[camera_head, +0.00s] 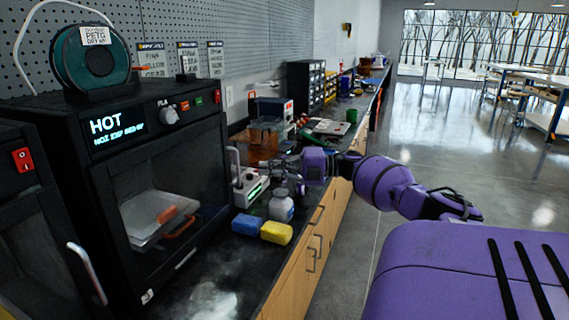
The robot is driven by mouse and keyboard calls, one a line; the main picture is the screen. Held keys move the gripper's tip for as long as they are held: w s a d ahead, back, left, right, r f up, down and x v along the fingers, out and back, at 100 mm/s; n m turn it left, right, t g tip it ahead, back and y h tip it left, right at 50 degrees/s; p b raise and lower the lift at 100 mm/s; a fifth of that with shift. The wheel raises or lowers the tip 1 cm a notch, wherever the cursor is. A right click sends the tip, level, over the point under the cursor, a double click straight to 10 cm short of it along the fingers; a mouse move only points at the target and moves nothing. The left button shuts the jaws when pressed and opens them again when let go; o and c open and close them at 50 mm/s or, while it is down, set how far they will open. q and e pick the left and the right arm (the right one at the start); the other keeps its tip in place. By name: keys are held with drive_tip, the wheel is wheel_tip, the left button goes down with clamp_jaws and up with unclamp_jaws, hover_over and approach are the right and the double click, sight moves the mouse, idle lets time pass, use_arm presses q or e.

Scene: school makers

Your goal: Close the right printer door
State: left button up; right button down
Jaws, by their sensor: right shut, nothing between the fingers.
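The right printer (72,142) is a black box with a lit "HOT" display, standing on the bench at the left. Its dark see-through door (188,166) lies flush or nearly flush with the front; I cannot tell if a small gap remains. The pale upright door handle (236,166) is at the door's right edge. Through the door I see a light plate with an orange piece. My right gripper (268,167) is shut and empty, pointing left, a little right of the handle. I cannot tell whether it touches anything. My left gripper is out of view.
Another black printer (18,205) is cut off at the left. A white spool box (250,188), a white jar (281,206), a blue block (246,224) and a yellow block (276,233) stand near my right gripper. Open floor (430,150) lies right of the bench.

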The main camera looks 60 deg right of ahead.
use_arm(q)
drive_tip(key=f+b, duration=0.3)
drive_tip(key=b, duration=0.1)
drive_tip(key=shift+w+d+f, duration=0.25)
use_arm(e)
drive_tip(key=d, duration=0.6)
drive_tip(key=shift+w+d+f, duration=0.15)
drive_tip(key=shift+d+f, duration=0.05)
drive_tip(key=shift+d, duration=0.05)
